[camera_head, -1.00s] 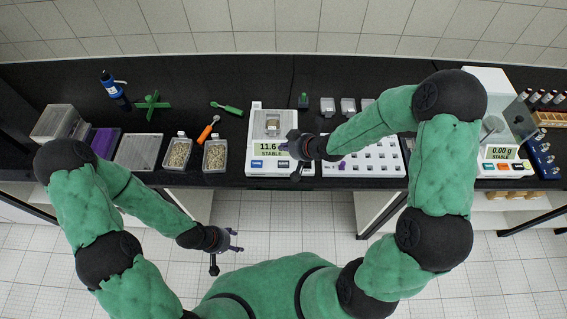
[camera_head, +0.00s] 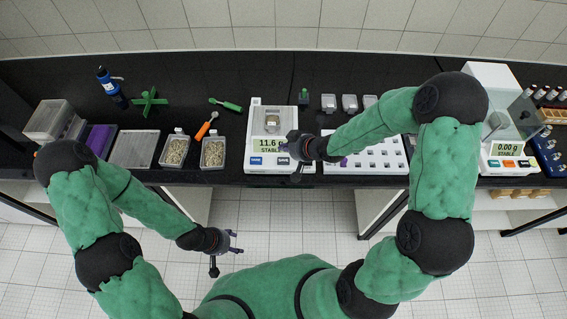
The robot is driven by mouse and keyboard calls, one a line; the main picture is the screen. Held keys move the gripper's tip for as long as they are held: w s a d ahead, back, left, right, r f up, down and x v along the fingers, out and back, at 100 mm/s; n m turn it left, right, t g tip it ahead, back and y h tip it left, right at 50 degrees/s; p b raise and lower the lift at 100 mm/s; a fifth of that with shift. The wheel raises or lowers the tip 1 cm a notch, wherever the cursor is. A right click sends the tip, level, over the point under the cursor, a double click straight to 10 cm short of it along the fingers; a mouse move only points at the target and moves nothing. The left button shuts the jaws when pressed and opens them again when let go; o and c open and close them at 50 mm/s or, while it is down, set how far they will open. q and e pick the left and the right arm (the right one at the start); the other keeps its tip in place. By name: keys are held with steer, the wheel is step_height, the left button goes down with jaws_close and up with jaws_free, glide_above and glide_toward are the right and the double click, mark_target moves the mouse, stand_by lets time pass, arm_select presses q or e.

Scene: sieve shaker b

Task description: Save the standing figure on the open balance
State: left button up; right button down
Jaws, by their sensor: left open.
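The open balance (camera_head: 252,128) is a white unit on the black bench, with a small clear container (camera_head: 271,122) on its pan. Its display (camera_head: 268,145) reads 11.6 and STABLE; the end of the line is covered by my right gripper. Blue and dark buttons (camera_head: 257,161) sit below the display. My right gripper (camera_head: 290,151) is at the right edge of the balance's display, above the front panel; whether it touches or is open is unclear. My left gripper (camera_head: 234,243) is open and empty, in front of the bench over the floor.
A second, enclosed balance (camera_head: 502,166) at the right reads 0.00 g. Two trays of grain (camera_head: 213,153), an orange-handled tool (camera_head: 206,125) and a green tool (camera_head: 225,104) lie left of the open balance. A white rack (camera_head: 379,166) lies right of it, under my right arm.

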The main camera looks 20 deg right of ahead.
mark_target(285, 162)
step_height(285, 162, down, 4)
steer(key=b, duration=0.3)
steer(key=shift+f, duration=0.2)
steer(key=shift+f+b, duration=0.45)
steer(key=shift+f, duration=0.15)
stand_by(0.7)
steer(key=shift+f, duration=0.25)
steer(key=shift+f+b, duration=0.45)
steer(key=shift+b, duration=0.1)
stand_by(0.7)
steer(key=shift+r, duration=0.1)
steer(key=shift+r+p, duration=0.8)
steer(key=shift+p, duration=0.05)
